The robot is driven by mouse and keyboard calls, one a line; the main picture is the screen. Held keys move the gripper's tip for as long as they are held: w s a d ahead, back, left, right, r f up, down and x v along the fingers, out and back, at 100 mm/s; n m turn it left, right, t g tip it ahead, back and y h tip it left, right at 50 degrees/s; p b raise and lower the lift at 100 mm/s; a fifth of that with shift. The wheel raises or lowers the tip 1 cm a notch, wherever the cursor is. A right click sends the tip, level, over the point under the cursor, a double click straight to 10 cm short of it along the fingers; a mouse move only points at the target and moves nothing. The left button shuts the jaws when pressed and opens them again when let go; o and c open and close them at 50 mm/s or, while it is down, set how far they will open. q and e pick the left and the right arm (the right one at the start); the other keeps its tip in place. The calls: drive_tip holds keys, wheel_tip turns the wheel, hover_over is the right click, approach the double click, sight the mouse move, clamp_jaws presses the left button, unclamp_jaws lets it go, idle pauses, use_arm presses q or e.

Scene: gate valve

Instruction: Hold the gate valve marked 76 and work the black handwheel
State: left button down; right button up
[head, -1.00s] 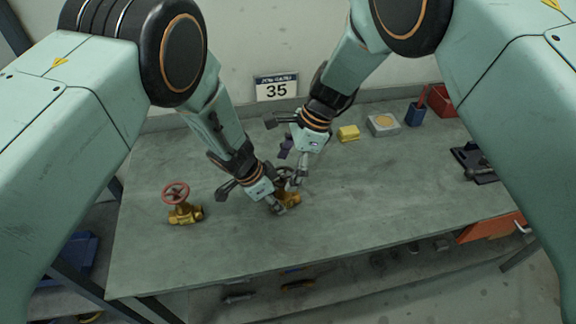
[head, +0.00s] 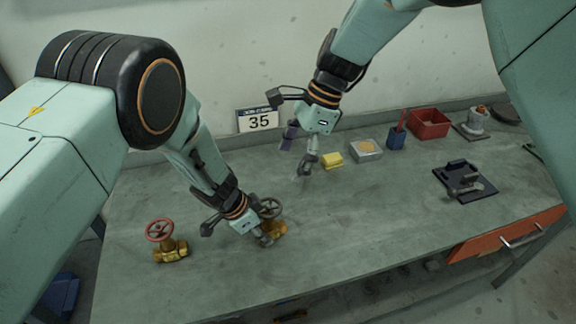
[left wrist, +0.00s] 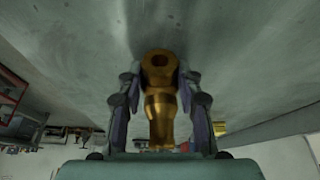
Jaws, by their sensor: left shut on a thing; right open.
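A brass gate valve (head: 279,229) with a black handwheel (head: 270,207) stands on the workbench, left of centre. My left gripper (head: 265,239) is shut on its brass body, low at the bench top. The left wrist view shows the brass body (left wrist: 160,100) between both fingers; the handwheel is not seen there. My right gripper (head: 305,170) is open and empty, above and to the right of the black handwheel, clear of it. No number 76 can be read on the valve; the wall sign (head: 257,120) reads 35.
A second brass valve with a red handwheel (head: 160,230) stands to the left. At the back are a yellow block (head: 332,160), a grey box (head: 366,150), a blue cup (head: 396,139) and a red bin (head: 429,123). A black fixture (head: 464,182) lies right. The bench centre is clear.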

idle(0.3)
use_arm(q)
drive_tip(key=c, duration=0.8)
unclamp_jaws()
drive_tip(key=v, duration=1.2)
